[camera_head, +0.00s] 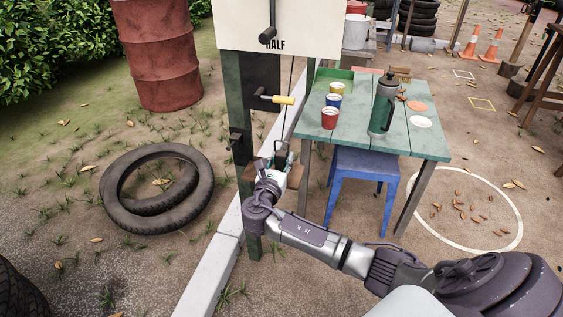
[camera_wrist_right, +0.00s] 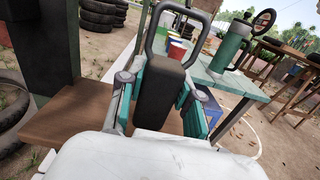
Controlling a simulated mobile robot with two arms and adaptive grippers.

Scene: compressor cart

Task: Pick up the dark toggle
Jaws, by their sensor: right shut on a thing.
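The dark toggle (camera_wrist_right: 160,92) is a blackish block with a dark metal loop (camera_wrist_right: 162,32) at its top, in the middle of the right wrist view. My right gripper (camera_wrist_right: 160,105) has its teal-padded fingers on both sides of it and is shut on it. In the head view the right gripper (camera_head: 277,160) is beside the post, by a small brown wooden shelf (camera_head: 292,178). The toggle is small and mostly hidden there. Its lower end is hidden in the wrist view, so I cannot tell whether it touches the shelf. My left gripper is not in view.
A dark green post (camera_head: 239,110) carries a board marked HALF (camera_head: 290,25) and a yellow-handled lever (camera_head: 283,100). A green table (camera_head: 385,150) with cups and a green flask (camera_head: 383,105) stands right of it. A blue stool (camera_head: 362,165) is beneath. Tyres (camera_head: 120,200) lie left.

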